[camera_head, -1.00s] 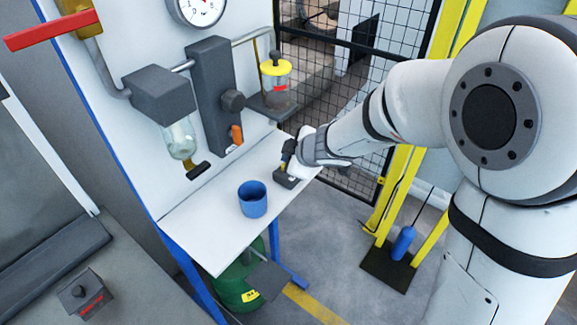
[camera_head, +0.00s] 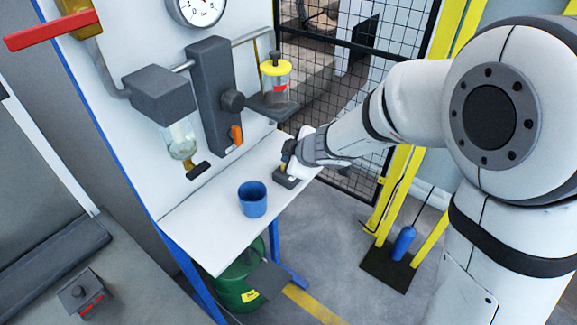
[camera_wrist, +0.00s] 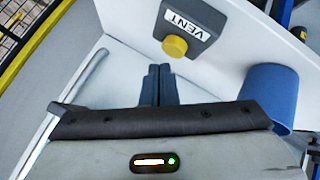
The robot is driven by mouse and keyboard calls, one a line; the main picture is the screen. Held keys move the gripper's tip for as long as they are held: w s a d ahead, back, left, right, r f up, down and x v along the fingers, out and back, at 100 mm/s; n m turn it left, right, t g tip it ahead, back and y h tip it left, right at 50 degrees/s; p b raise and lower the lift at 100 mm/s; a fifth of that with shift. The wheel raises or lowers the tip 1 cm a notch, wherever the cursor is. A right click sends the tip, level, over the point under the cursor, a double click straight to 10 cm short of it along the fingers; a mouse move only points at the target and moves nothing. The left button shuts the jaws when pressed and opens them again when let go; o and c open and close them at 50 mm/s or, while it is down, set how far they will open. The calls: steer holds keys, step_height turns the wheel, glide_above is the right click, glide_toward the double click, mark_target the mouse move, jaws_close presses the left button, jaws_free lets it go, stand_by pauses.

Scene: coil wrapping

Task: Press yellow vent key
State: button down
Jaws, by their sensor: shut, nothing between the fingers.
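The grey vent box with the white VENT label (camera_wrist: 190,22) sits on the white shelf near the top middle of the wrist view. Its round yellow key (camera_wrist: 174,46) is on the face toward my gripper. My gripper (camera_wrist: 158,68) is shut and empty, its dark fingertips just below and slightly left of the key in that view. I cannot tell whether they touch it. In the head view, the grey box (camera_head: 285,181) is at the shelf's far right end, with my gripper (camera_head: 289,163) just above it. The key is not clearly visible there.
A blue cup (camera_head: 252,199) stands on the shelf (camera_head: 212,232); it also shows in the wrist view (camera_wrist: 270,92). A yellow-topped glass jar (camera_head: 276,80) and a panel with pipes and a gauge (camera_head: 197,10) are above. A mesh fence (camera_head: 350,110) stands behind.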

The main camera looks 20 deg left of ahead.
steer(key=shift+f, duration=0.1)
steer(key=shift+w+f, duration=0.15)
steer(key=shift+f, duration=0.2)
steer(key=shift+f+b, duration=0.55)
steer(key=shift+b, duration=0.15)
stand_by(0.6)
steer(key=shift+r, duration=0.1)
steer(key=shift+r+p, duration=0.9)
steer(key=shift+p, duration=0.2)
step_height(320, 180, up, 5)
steer(key=p, duration=0.5)
stand_by(0.5)
